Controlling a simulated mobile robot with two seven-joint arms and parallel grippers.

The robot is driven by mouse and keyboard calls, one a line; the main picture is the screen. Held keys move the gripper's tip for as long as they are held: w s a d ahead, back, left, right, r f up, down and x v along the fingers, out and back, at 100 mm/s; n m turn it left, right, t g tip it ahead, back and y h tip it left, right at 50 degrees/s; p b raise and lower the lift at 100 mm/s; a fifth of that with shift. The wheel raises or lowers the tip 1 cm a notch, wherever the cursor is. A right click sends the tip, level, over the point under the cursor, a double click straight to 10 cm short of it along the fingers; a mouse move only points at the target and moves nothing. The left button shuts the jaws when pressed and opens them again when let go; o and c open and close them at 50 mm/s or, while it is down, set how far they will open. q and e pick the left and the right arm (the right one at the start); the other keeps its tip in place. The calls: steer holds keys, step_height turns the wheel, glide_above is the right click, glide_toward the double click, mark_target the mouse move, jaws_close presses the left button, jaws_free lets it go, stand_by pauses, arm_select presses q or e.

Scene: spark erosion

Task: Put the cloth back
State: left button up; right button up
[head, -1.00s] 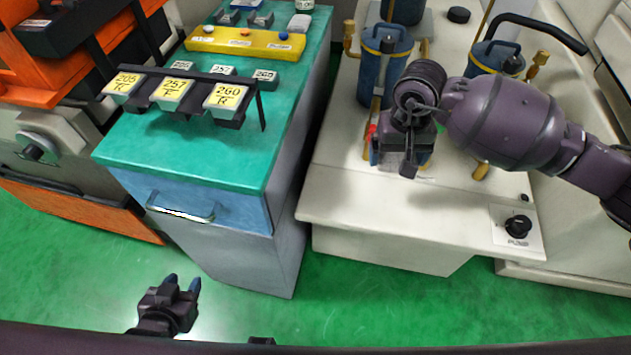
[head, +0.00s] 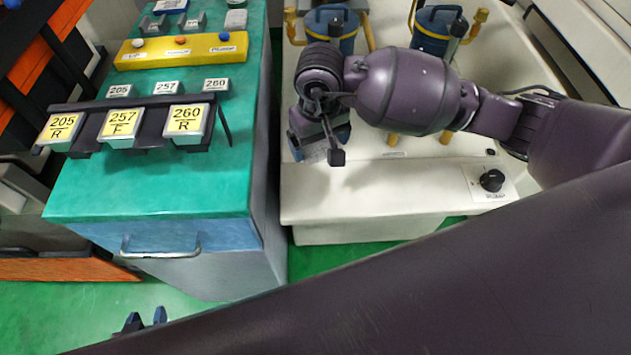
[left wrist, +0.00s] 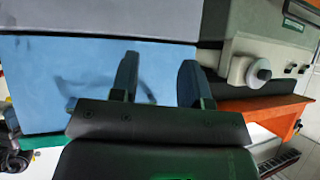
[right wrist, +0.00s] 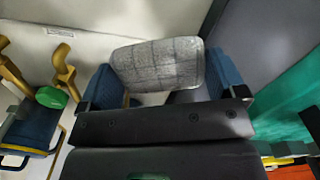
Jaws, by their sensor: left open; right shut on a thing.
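The cloth (right wrist: 158,65) is a grey, faintly checked pad with rounded corners. My right gripper (right wrist: 160,78) is shut on it, with a blue finger on each side in the right wrist view. In the head view my right gripper (head: 323,143) hangs over the left front part of the white bench (head: 390,185), and the cloth is mostly hidden under it. I cannot tell whether the cloth touches the bench. My left gripper (head: 146,320) is open and empty, low in front of the drawer cabinet (head: 170,190); its fingers also show in the left wrist view (left wrist: 158,82).
A rack (head: 125,103) with yellow-labelled blocks and a yellow tray (head: 182,50) stand on the green-topped cabinet. Blue canisters (head: 432,35) with brass fittings stand behind my right gripper. A black pump knob (head: 492,181) is at the bench's right front. A narrow gap separates cabinet and bench.

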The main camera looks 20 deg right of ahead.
steer(key=b, duration=0.1)
glide_above(318, 189)
step_height(318, 189, down, 10)
steer(key=shift+f, duration=0.2)
steer(key=shift+f+b, duration=0.55)
steer(key=shift+f, duration=2)
steer(key=o, duration=0.4)
steer(key=shift+f, duration=0.15)
steer(key=shift+o, duration=1)
